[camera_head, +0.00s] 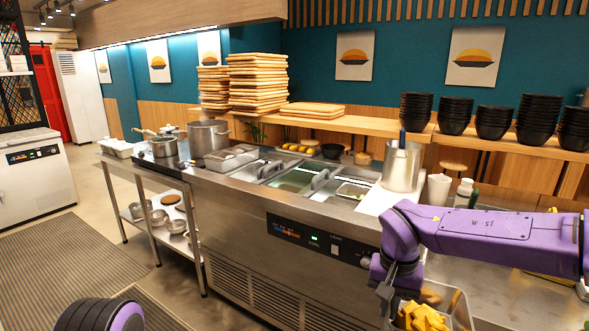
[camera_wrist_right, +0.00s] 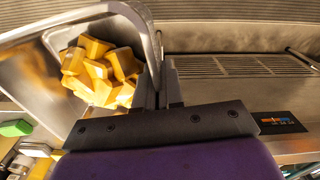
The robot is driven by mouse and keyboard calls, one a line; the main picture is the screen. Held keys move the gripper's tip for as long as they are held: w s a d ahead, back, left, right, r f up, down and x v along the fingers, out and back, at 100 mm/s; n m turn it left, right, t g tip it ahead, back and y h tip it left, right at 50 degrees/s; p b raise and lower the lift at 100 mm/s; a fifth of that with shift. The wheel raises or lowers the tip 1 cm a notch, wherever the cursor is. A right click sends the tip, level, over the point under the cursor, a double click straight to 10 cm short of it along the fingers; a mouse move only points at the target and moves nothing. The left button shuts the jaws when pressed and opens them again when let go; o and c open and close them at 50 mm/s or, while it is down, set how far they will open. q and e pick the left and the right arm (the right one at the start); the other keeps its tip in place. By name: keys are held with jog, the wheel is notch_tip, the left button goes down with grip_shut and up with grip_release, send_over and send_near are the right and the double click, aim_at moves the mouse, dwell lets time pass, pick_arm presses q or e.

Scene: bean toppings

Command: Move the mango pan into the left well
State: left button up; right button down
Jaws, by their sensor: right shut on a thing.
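The mango pan (camera_head: 459,308) is a steel pan holding yellow mango chunks, at the lower right of the head view. My right gripper (camera_head: 388,292) is shut on its rim at the left side and holds it in front of the counter. In the right wrist view the pan (camera_wrist_right: 28,75) looks tilted, with the chunks gathered at the end near the fingers (camera_wrist_right: 160,85). The counter (camera_head: 225,180) has several wells. An open well (camera_head: 291,181) with a greenish inside is in the middle, with steel lids around it. My left gripper is out of view; only part of my left arm shows at the bottom left.
A tall steel pot (camera_head: 402,166) stands on a white board at the right of the wells. White cups (camera_head: 438,189) and bottles (camera_head: 464,191) are beside it. A large pot (camera_head: 208,137) stands left of the wells. Black bowls (camera_head: 454,115) are stacked on the back shelf.

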jog(key=f+n, duration=0.1)
jog(key=s+f+n, duration=0.1)
jog(key=n, duration=0.1)
jog(key=f+n, duration=0.1)
jog(key=shift+s+f, duration=0.15)
jog(key=shift+s, duration=0.15)
jog(key=shift+n, duration=0.3)
jog(key=f, duration=0.1)
jog(key=s+f, duration=0.1)
jog(key=f, duration=0.1)
jog(key=s+f, duration=0.1)
jog(key=shift+s+d+f, duration=0.15)
jog(key=shift+d+f, duration=0.05)
jog(key=shift+d, duration=0.05)
